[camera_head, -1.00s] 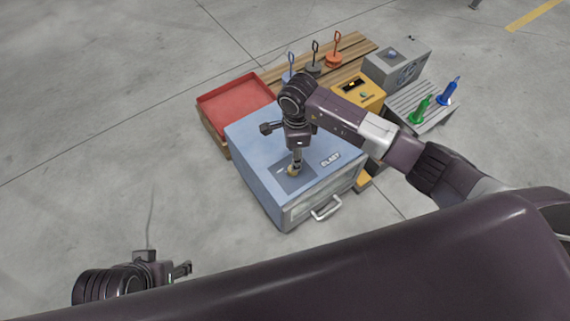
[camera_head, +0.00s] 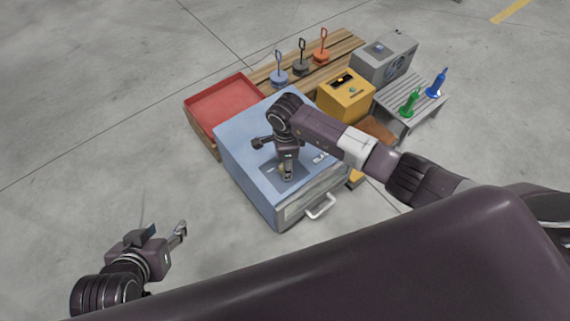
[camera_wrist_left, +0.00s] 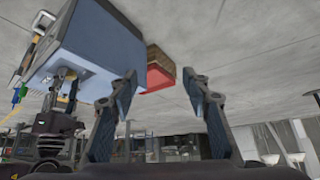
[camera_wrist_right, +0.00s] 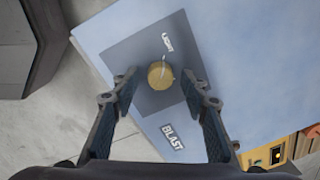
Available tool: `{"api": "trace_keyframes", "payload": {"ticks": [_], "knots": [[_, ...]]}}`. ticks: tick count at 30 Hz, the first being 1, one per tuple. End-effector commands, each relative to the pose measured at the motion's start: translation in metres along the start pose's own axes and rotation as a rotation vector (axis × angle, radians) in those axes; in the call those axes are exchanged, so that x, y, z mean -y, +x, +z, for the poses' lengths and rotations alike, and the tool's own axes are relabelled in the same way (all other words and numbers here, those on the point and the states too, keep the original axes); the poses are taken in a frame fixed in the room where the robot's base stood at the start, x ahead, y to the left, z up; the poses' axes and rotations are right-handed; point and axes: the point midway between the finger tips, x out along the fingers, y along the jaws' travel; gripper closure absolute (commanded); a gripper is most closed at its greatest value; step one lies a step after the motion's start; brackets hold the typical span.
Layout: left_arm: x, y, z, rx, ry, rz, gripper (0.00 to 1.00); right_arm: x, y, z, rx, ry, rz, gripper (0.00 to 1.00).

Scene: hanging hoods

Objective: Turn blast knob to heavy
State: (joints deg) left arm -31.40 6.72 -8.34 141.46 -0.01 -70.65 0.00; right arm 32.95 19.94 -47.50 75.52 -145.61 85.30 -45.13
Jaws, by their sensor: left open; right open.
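The blast knob (camera_wrist_right: 160,75) is a round brass-coloured knob on a dark grey panel (camera_wrist_right: 125,62) on top of the blue cabinet (camera_head: 245,150). In the right wrist view its pale mark points towards the word LIGHT, and the BLAST label (camera_wrist_right: 173,137) is on the opposite side. A heavy label is not visible. My right gripper (camera_head: 287,178) is over the panel, open, its fingertips on either side of the knob; contact cannot be told. My left gripper (camera_head: 181,232) is open and empty, left of the cabinet above the floor. It also shows in the left wrist view (camera_wrist_left: 165,85).
A red tray (camera_head: 190,103) is behind the cabinet. A yellow box (camera_head: 335,101), a grey box (camera_head: 399,63) and a slatted stand with a green bottle (camera_head: 409,103) and blue bottle (camera_head: 437,84) are at right. A white handle (camera_head: 321,208) sticks out from the cabinet front. Left floor is clear.

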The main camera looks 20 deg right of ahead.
Motion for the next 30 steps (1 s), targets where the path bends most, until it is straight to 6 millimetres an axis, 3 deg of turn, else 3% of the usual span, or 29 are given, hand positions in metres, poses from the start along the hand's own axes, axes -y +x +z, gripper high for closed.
{"api": "trace_keyframes", "payload": {"ticks": [2, 13, 23, 30], "knots": [[0.000, 0.000, 0.000, 0.000, 0.000, 0.000, 0.56, 0.000, 0.000, 0.000, 0.000, 0.000, 0.000, 0.59], [0.000, 0.000, 0.000, 0.001, 0.000, 0.000, 0.56, 0.000, 0.000, 0.000, 0.001, 0.000, 0.000, 1.00], [0.000, -0.002, 0.006, 0.029, 0.000, 0.000, 0.56, -0.001, -0.001, 0.001, -0.001, 0.042, 0.001, 1.00], [0.005, -0.013, 0.043, 0.177, -0.006, -0.011, 0.56, 0.000, -0.002, 0.000, -0.010, 0.184, 0.000, 1.00]]}}
